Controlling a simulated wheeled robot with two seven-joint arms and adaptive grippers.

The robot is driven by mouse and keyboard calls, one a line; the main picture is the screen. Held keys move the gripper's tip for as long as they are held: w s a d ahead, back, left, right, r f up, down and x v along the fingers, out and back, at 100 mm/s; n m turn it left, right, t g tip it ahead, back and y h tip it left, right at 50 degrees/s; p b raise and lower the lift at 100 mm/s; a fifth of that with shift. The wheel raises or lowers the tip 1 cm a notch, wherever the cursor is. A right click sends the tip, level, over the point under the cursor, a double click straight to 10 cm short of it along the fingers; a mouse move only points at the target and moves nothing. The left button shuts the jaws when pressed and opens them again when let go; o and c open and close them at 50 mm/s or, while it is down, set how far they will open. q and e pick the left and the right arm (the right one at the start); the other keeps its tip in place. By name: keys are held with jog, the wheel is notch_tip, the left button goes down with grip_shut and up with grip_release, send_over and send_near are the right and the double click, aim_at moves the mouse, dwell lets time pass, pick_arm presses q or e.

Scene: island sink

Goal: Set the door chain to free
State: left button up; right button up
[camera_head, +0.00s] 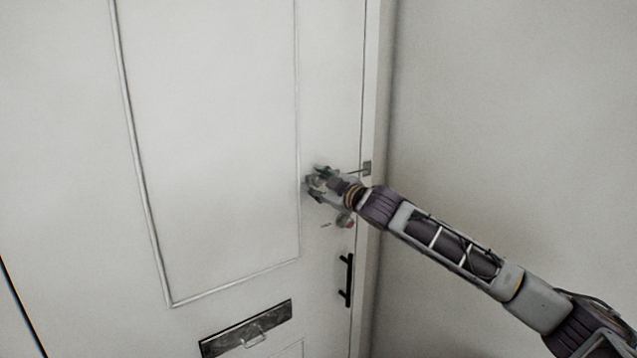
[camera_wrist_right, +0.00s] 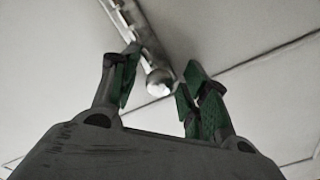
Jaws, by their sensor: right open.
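The white door (camera_head: 210,130) fills the left of the head view. My right gripper (camera_head: 316,182) is at the door face near its right edge, and it hides most of the door chain there. A small metal bracket (camera_head: 367,167) shows on the frame side just right of the gripper. In the right wrist view, a metal chain fitting with a round knob (camera_wrist_right: 160,82) runs down from the top. The green-padded fingers of my right gripper (camera_wrist_right: 162,66) are open, one on each side of the knob. I cannot tell whether they touch it. My left gripper is out of view.
A round lock (camera_head: 345,220) sits below the gripper, and a black pull handle (camera_head: 346,280) is under it. A dark letter plate (camera_head: 246,328) is low on the door. The plain wall (camera_head: 510,110) on the right is bare.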

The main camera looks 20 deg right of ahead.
jog(key=shift+c, duration=0.5)
grip_shut()
